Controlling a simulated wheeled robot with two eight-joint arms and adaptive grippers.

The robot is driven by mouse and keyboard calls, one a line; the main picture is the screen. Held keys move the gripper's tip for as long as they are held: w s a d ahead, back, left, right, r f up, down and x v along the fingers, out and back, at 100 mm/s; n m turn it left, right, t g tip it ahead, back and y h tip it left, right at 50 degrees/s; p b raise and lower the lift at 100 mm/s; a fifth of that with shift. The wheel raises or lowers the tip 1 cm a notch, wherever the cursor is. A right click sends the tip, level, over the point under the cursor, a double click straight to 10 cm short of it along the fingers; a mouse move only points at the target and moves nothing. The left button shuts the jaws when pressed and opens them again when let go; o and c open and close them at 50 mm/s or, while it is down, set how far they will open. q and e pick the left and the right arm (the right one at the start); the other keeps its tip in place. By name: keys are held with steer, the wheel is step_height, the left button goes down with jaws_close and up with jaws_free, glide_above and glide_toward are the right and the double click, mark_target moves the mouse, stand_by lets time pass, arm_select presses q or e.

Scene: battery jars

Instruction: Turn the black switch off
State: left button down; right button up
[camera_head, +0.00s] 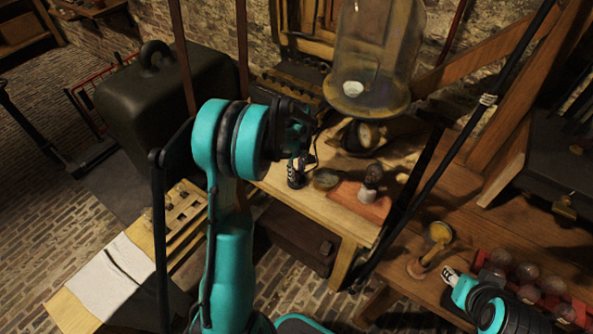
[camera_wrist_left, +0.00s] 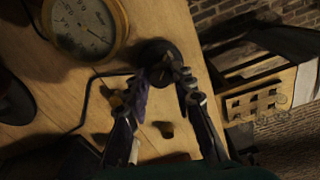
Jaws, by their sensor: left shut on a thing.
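The black switch (camera_wrist_left: 153,50) has a round dark base and stands on the wooden table, seen in the left wrist view. A dark cable runs from it to the left. My left gripper (camera_wrist_left: 165,78) has one finger on each side of the switch's middle and is shut on it. The fingers partly cover the knob, so its setting cannot be made out.
A round brass-rimmed gauge (camera_wrist_left: 85,25) is close to the switch. A glass bell jar (camera_head: 375,55) stands behind the gauge in the head view. A small round dish (camera_head: 326,179) and a red board (camera_head: 362,203) lie to the right of my left gripper. A brass stand (camera_head: 430,250) is near my right gripper.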

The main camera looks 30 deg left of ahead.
mark_target(297, 173)
arm_select(q)
steer(key=c, duration=1.3)
jaws_free()
steer(key=shift+o, duration=0.2)
step_height(297, 173, up, 12)
